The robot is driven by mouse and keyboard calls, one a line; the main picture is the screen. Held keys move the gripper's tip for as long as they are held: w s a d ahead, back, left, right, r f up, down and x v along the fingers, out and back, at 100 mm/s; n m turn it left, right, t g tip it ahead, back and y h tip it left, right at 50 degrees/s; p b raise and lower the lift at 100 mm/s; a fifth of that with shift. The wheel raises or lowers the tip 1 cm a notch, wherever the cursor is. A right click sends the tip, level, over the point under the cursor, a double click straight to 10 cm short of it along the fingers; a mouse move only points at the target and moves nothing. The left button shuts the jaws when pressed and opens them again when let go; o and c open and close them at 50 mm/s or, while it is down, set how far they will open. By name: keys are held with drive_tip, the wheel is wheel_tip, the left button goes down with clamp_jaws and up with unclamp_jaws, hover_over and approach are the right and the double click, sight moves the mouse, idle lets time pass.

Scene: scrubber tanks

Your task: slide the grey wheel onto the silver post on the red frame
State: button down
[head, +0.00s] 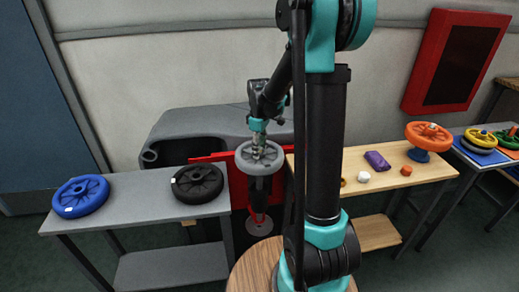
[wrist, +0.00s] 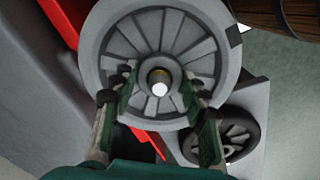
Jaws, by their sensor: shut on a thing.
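The grey wheel (head: 260,158) is a spoked disc held roughly level beside the red frame (head: 239,188). My gripper (head: 259,141) reaches down from above and is shut on the wheel's middle. In the wrist view, my gripper's two fingers (wrist: 159,76) stand on either side of the hub of the grey wheel (wrist: 115,43). The silver post is not clearly seen otherwise. Part of the red frame also shows in the wrist view (wrist: 147,142).
A grey table (head: 140,213) on the left bears a blue wheel (head: 81,196) and a black wheel (head: 197,183). A wooden table (head: 390,183) on the right bears a purple block (head: 377,161), small pieces and an orange wheel (head: 428,136). A grey tank body (head: 190,125) stands behind.

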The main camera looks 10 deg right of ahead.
drive_tip(key=shift+f, duration=0.3)
idle(0.9)
drive_tip(key=c, duration=0.7)
unclamp_jaws()
drive_tip(key=shift+c, duration=0.2)
drive_tip(key=shift+r, duration=0.75)
drive_tip(key=shift+r, duration=0.35)
drive_tip(key=shift+r, duration=0.5)
drive_tip(key=shift+r, duration=3.4)
drive_tip(key=shift+s, duration=0.1)
